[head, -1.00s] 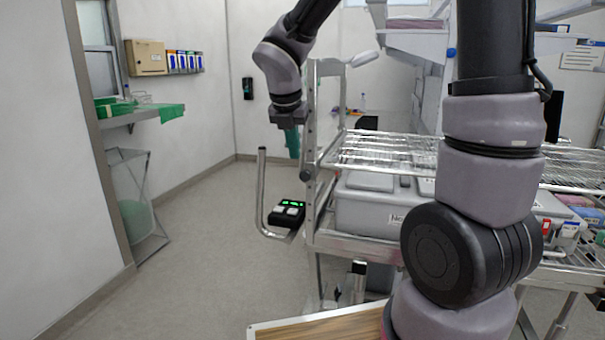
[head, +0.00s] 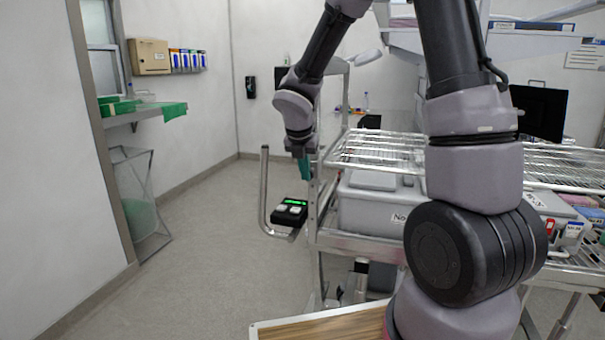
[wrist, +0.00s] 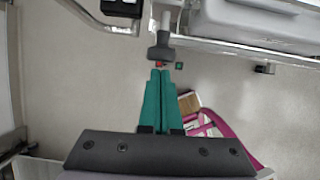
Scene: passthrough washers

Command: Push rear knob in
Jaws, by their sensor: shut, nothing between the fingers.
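A grey knob (wrist: 161,52) on a short pale stem shows at the top centre of the wrist view, with small red and green marks just below it. My gripper (wrist: 160,71) has teal fingers pressed together, with nothing between them. Its tips point at the knob and appear just short of it; I cannot tell whether they touch. In the head view my gripper (head: 304,178) points down beside the left upright of the wire-shelf cart (head: 327,205). The knob cannot be made out clearly there.
A grey lidded bin (head: 375,212) stands on the cart's lower shelf. Open floor (head: 205,260) lies to the left.

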